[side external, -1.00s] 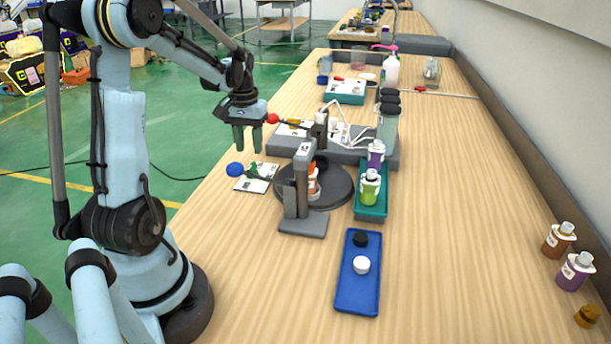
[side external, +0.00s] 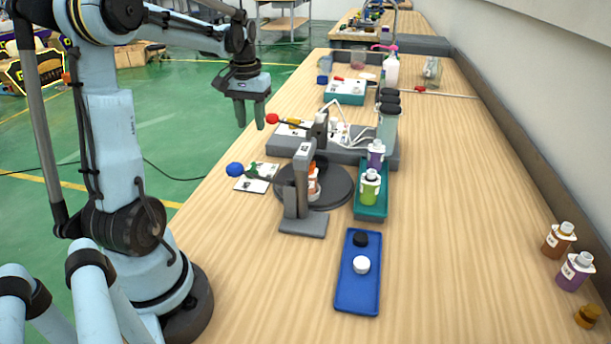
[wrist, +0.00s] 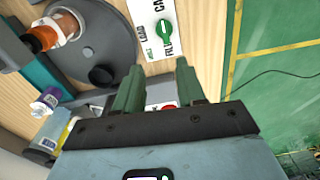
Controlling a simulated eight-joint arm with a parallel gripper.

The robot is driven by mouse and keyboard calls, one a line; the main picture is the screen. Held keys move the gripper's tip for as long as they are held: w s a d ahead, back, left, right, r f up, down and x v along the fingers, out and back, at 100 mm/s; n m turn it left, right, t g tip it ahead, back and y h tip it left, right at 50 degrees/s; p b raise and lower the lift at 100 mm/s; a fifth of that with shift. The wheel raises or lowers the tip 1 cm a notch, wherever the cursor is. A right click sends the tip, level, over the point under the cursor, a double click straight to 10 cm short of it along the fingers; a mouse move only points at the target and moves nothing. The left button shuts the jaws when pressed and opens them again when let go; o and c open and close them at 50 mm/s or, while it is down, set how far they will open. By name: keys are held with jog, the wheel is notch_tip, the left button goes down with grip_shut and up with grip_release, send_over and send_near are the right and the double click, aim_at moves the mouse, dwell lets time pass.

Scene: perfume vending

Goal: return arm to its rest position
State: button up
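My gripper (side external: 250,113) hangs in the air at the left edge of the wooden table, its fingers pointing down, apart and empty. It also shows in the wrist view (wrist: 160,85), with two green fingers and a clear gap between them. In the side view it is above and left of the red knob (side external: 272,119) and touches nothing. An orange bottle (side external: 313,183) stands on the dark round turntable (side external: 337,192), partly behind the grey post (side external: 301,185). The orange bottle also shows at the top left of the wrist view (wrist: 48,35).
A blue knob (side external: 235,170) sticks out at the table's left edge. A teal tray (side external: 371,208) holds a green bottle (side external: 370,188) and a purple bottle (side external: 376,155). A blue tray (side external: 357,292) holds black and white caps. Several loose items stand at the far right.

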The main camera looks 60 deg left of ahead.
jog(key=w+d+r+m+t+y, duration=0.1)
jog(key=w+d+r+m+t, duration=0.3)
jog(key=d, duration=0.5)
jog(key=w+d+r+m+t+y, duration=0.1)
jog(key=w+d+m+t+y, duration=0.25)
jog(key=d, duration=0.65)
jog(key=s+d+f+h, duration=0.5)
jog(key=s+d, duration=0.3)
jog(key=shift+s+d+f+m+g, duration=0.25)
jog(key=shift+m+g, duration=0.1)
jog(key=shift+m, duration=0.1)
